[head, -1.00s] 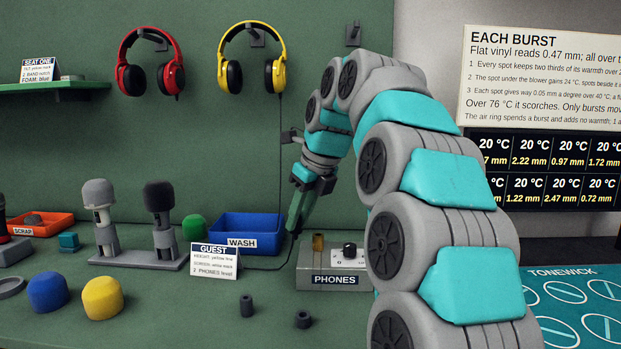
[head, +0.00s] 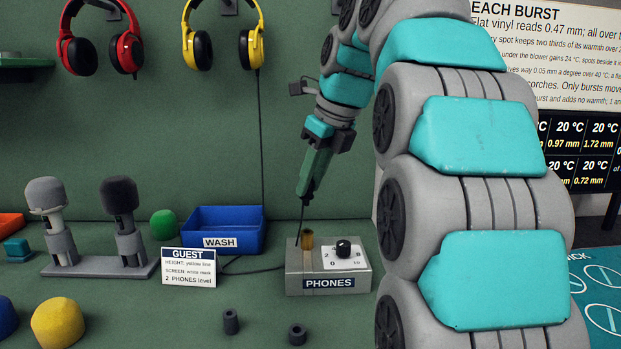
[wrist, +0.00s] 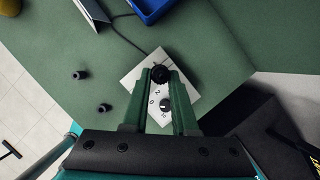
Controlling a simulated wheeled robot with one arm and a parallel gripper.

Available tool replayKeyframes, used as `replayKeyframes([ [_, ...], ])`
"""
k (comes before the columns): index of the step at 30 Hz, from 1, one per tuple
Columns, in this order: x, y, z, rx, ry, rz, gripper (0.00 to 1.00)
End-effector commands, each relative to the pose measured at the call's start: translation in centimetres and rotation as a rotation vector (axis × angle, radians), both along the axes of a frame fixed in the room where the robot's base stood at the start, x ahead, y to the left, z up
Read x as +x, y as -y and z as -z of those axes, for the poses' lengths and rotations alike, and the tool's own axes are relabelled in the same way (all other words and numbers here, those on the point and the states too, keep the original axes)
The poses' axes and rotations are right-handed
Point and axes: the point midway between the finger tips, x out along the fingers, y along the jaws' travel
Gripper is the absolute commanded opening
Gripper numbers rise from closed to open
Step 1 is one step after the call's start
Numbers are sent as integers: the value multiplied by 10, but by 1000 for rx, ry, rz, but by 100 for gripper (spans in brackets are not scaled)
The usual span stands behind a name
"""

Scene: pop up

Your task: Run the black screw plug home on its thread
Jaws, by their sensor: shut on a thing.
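The black screw plug (wrist: 160,74) is between the fingertips of my gripper (head: 305,196), which is shut on it. A thin dark cable reaches the plug in the wrist view. The grey PHONES box (head: 300,284) has an upright brass threaded socket (head: 307,240) at its left and a black knob (head: 343,248) on a numbered white plate. In the head view my fingertips are above the socket with a gap showing, and a thin dark line hangs below them. In the wrist view the plug and fingers cover the socket, so exact alignment is hidden.
The blue WASH bin (head: 262,238) and the GUEST card (head: 189,267) stand left of the box. Two short dark hollow cylinders (head: 231,321) (head: 297,335) stand in front. Yellow headphones (head: 259,40) hang behind with a cable running down. Microphones stand farther left.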

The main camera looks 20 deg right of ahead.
Motion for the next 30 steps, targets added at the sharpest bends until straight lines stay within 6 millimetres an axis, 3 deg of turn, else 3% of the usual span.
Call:
replayKeyframes([
  [18, -1, 0, 43, 1, -3, -1, 0],
  [30, 0, 0, 43, 0, -1, 0, 0],
])
